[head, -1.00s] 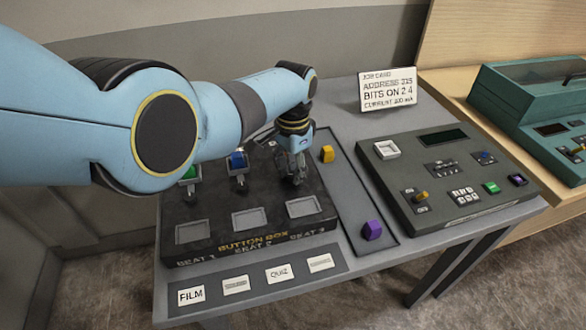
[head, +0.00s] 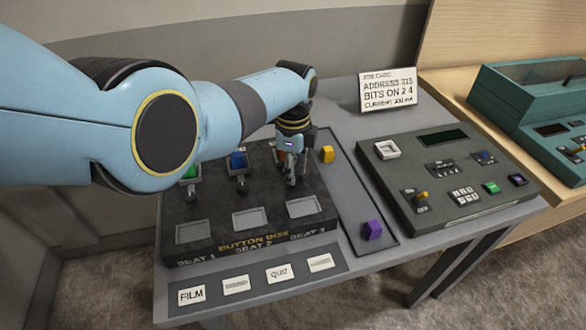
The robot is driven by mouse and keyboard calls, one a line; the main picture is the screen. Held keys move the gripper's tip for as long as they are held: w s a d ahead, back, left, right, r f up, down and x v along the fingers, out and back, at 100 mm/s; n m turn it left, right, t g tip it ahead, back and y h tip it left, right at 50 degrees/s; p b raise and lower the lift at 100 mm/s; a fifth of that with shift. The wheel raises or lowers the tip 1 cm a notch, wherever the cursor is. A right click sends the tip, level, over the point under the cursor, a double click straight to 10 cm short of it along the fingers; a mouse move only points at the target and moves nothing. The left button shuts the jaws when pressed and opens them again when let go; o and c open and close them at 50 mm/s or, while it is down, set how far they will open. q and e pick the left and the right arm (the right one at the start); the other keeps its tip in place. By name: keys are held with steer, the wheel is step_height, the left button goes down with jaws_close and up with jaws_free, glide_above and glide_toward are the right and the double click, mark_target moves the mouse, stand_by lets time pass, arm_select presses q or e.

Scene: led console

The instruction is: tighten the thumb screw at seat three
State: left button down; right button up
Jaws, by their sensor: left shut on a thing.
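The black button box (head: 212,252) stands on the grey table, with labels for seat 1, seat 2 and seat 3 along its front. My left gripper (head: 291,180) points down at the seat 3 column, behind its empty square recess (head: 303,207). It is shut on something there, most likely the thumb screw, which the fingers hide. A green button (head: 190,172) sits at seat 1 and a blue button (head: 237,160) at seat 2, each with a small screw in front. My right gripper is not in view.
A side tray (head: 350,190) right of the box holds a yellow block (head: 327,154) and a purple block (head: 372,230). A grey console (head: 450,180), a job card (head: 388,90) and a teal case (head: 530,100) stand farther right. Label cards (head: 235,285) lie in front.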

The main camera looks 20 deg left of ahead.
arm_select(q)
steer(key=shift+w+r+m, duration=0.15)
steer(key=shift+w+m, duration=0.05)
steer(key=shift+m, duration=0.4)
steer(key=shift+w+r+m, duration=0.15)
steer(key=shift+m, duration=0.45)
steer(key=c, duration=1.3)
jaws_free()
steer(key=shift+c, duration=0.2)
steer(key=shift+o, duration=1.1)
steer(key=shift+s, duration=0.15)
steer(key=shift+o, duration=0.2)
steer(key=shift+f, duration=0.15)
steer(key=shift+s, duration=0.1)
